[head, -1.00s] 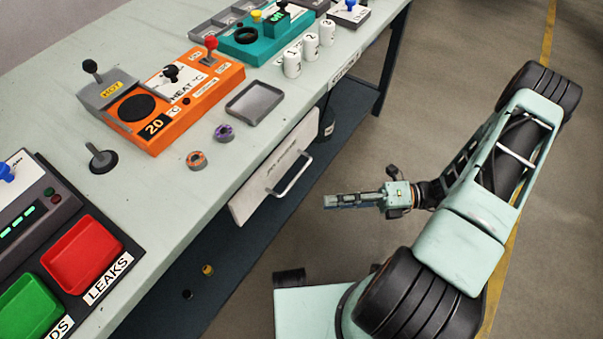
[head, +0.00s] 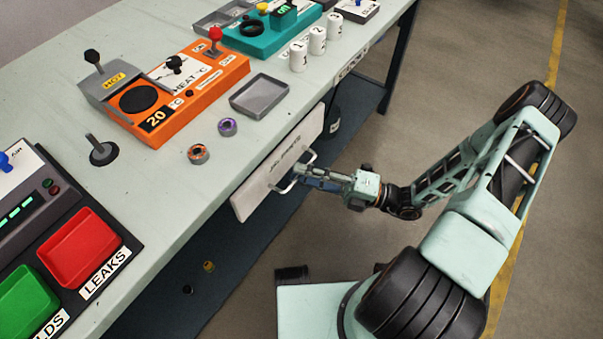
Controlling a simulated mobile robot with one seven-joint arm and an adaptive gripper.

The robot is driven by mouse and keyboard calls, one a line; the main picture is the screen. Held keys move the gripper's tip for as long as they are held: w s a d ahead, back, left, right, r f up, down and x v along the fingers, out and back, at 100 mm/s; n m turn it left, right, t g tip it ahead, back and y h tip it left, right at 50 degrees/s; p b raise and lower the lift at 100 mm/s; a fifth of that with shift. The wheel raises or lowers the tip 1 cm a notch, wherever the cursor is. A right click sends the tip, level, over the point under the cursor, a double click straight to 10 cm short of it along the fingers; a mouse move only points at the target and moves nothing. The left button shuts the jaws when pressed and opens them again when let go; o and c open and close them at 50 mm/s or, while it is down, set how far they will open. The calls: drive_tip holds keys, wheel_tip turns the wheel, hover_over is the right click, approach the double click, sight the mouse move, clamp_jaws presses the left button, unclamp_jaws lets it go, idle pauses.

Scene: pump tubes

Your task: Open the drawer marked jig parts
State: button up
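The drawer front (head: 262,182) is a white panel under the bench's front edge, with small lettering that looks like "jig parts". It appears closed or nearly so. Its pale bar handle (head: 287,188) sticks out from the panel, and part of it is hidden behind my gripper. My gripper (head: 307,175) is at the handle, with its fingertips at or around the bar. The fingers are too small and overlapped to show whether they are open or shut, or whether they touch the handle.
The pale bench top (head: 215,187) carries an orange heat unit (head: 200,92), a grey tray (head: 259,95), two rings, white numbered cups (head: 317,40), and red (head: 78,248) and green bins. A dark lower shelf (head: 225,255) lies below. Floor right of the bench is clear around my arm.

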drive_tip(key=shift+a+r, duration=0.1)
drive_tip(key=shift+a, duration=0.2)
clamp_jaws()
